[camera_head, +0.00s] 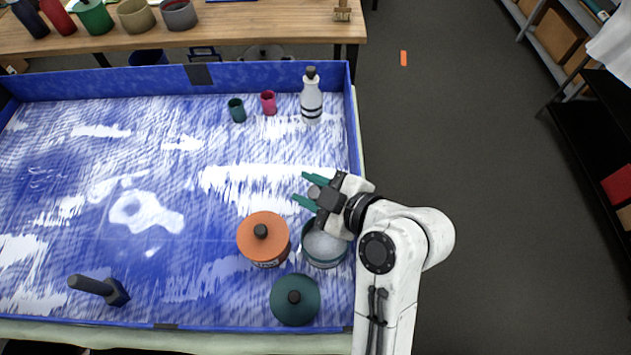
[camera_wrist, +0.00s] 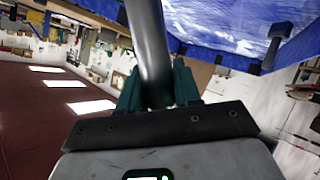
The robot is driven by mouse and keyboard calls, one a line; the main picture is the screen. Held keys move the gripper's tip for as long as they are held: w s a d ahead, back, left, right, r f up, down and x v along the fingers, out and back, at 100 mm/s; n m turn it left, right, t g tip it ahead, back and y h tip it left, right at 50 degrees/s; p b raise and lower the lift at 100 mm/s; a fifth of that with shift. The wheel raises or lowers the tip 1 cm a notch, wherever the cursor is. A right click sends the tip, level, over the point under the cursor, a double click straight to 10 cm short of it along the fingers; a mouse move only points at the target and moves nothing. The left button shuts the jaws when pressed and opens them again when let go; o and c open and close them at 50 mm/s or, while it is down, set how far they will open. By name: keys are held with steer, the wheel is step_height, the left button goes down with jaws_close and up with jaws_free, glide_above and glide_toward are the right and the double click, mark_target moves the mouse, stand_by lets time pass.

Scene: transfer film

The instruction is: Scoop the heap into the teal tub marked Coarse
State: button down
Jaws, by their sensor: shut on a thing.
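My gripper (camera_head: 310,190) is over the right side of the blue tray. Its teal fingers are closed on a dark grey handle (camera_wrist: 150,50), which rises between them in the wrist view; the handle's far end is out of that view. An open tub (camera_head: 324,262) with pale contents stands just below the gripper in the head view, partly hidden by my arm. I can read no "Coarse" marking on either.
An orange-lidded tub (camera_head: 263,243) stands left of the open tub. A dark tool (camera_head: 98,288) lies front left. A white bottle (camera_head: 311,103), a pink cup (camera_head: 268,103) and a dark teal cup (camera_head: 237,111) stand at the back. The blue tray (camera_head: 240,74) has raised walls.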

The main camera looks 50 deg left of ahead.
steer(key=s+d+f+n+t+y+b, duration=0.1)
steer(key=s+f+n+t+b, duration=0.4)
steer(key=s+b, duration=0.5)
steer(key=shift+f+n+b, duration=0.5)
steer(key=shift+f+b, duration=0.8)
steer(key=shift+b, duration=1.1)
steer(key=w+r+m+g+p, duration=0.1)
steer(key=w+r+m+p, duration=0.1)
steer(key=p, duration=0.3)
steer(key=w+r+m+g+p, duration=0.2)
steer(key=w+r+p, duration=0.2)
steer(key=p, duration=0.1)
steer(key=w+a+r+m+g+h+p, duration=0.1)
steer(key=w+r+m+g+p, duration=0.1)
steer(key=w+r+p, duration=0.2)
steer(key=shift+r+p, duration=0.1)
steer(key=shift+p, duration=0.8)
steer(key=w+m, duration=0.1)
steer(key=w+g, duration=0.1)
steer(key=w, duration=0.1)
steer(key=w+f+m+g, duration=0.1)
steer(key=w, duration=0.1)
steer(key=shift+a+m, duration=0.25)
steer(key=shift+m, duration=0.05)
steer(key=shift+w+a+f+m+g+b, duration=0.1)
steer(key=shift+w+m+g+b, duration=0.35)
steer(key=shift+w, duration=0.25)
